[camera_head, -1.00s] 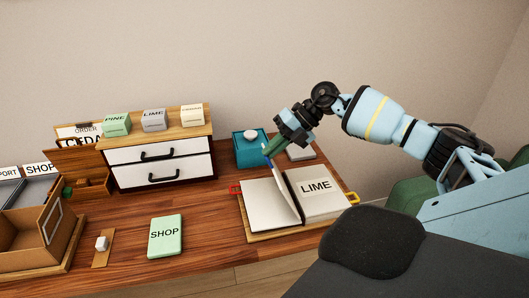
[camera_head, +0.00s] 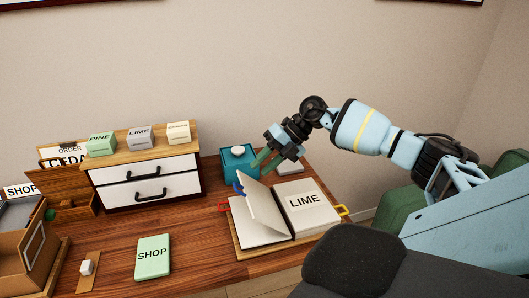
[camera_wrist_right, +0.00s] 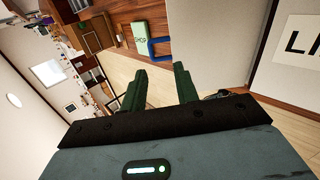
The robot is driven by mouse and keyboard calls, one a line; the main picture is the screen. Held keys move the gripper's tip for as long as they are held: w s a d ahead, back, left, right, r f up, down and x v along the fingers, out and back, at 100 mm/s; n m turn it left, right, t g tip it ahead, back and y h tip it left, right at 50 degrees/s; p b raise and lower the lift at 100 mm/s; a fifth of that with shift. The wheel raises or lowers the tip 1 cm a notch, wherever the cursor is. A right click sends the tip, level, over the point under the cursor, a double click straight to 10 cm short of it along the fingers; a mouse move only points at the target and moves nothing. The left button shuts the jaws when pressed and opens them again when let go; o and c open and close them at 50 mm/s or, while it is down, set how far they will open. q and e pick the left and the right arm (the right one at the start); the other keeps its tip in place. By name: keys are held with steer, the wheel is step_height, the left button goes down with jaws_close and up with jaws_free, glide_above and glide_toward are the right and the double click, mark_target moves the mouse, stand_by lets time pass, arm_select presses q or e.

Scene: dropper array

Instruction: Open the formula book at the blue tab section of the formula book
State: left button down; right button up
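The formula book (camera_head: 240,250) lies open on the desk. Its right page (camera_head: 305,203) reads LIME. One leaf (camera_head: 264,212) stands partly raised and leans left over the blank left side. A blue tab (camera_head: 238,188) is at the leaf's upper outer edge and shows as a blue loop in the right wrist view (camera_wrist_right: 159,48). A red tab (camera_head: 223,205) is at the left edge and a yellow tab (camera_head: 342,210) at the right. My right gripper (camera_head: 263,162) is above the leaf's top edge, its green fingers apart and empty (camera_wrist_right: 160,88). My left gripper is out of view.
A green SHOP card (camera_head: 153,257) lies on the desk left of the book. A white drawer unit (camera_head: 150,182) with labelled blocks on top and a teal box (camera_head: 238,162) stand behind. An open wooden box (camera_head: 25,255) is at the far left.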

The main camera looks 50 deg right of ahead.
steer(key=shift+r, duration=0.1)
steer(key=b+v, duration=0.1)
steer(key=v, duration=0.6)
steer(key=shift+d+r, duration=0.2)
steer(key=shift+r, duration=0.05)
steer(key=shift+s, duration=0.15)
